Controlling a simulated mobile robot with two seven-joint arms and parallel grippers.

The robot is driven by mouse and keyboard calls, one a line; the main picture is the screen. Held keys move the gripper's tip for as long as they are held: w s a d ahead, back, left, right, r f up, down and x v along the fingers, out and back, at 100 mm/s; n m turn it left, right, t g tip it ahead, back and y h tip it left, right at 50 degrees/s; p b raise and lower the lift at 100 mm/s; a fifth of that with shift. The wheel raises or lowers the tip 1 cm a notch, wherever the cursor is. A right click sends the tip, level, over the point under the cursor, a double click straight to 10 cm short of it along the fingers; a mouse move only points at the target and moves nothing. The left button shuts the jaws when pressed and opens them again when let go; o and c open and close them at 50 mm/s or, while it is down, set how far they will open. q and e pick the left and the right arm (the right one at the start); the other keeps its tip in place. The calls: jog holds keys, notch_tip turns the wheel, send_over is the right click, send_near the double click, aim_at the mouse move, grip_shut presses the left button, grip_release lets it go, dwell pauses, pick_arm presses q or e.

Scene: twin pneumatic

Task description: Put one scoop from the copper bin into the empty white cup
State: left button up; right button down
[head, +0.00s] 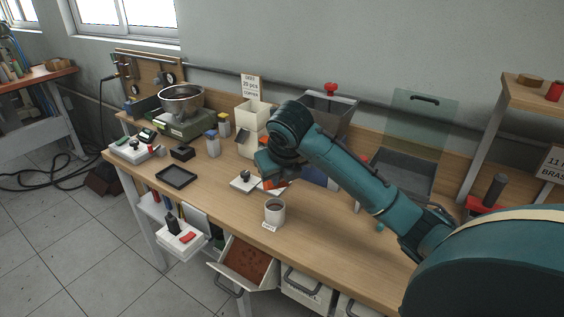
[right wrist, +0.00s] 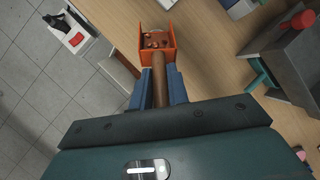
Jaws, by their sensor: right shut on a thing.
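My right gripper (head: 265,172) is above the bench, shut on the brown handle of an orange scoop. The scoop (right wrist: 157,42) holds several small copper-coloured pieces in the right wrist view, and its handle (right wrist: 160,85) lies between the two blue fingers. In the head view the scoop is mostly hidden by my gripper. A white cup (head: 275,216) stands upright on the bench, nearer than the gripper, with a small label at its foot. Its inside looks dark, and I cannot make out any contents. An open drawer (head: 266,277) below the bench edge has a copper-brown inside. My left gripper is not in view.
A sign reading COPPER (head: 252,85) stands behind a white hopper (head: 252,113). A scale with a metal bowl (head: 182,97), a black tray (head: 177,177) and small bottles (head: 212,144) are at left. A grey bin (head: 333,110) stands at the back.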

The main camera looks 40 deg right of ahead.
jog(key=shift+f+g, duration=0.3)
jog(key=shift+f, duration=0.2)
jog(key=shift+w+d+r+g+y, duration=0.1)
jog(key=shift+w+d+g+y, duration=0.15)
jog(key=shift+w, duration=0.2)
jog(key=shift+w+d+r+g+y, duration=0.1)
jog(key=shift+w+g, duration=0.25)
jog(key=shift+w, duration=0.05)
jog(key=shift+w+d+r+g+y, duration=0.1)
jog(key=shift+w+d+g+y, duration=0.2)
jog(key=shift+w+g, duration=0.6)
jog(key=shift+w+d+g+y, duration=0.25)
jog(key=shift+w+g, duration=0.5)
jog(key=shift+g, duration=0.25)
jog(key=shift+r, duration=0.1)
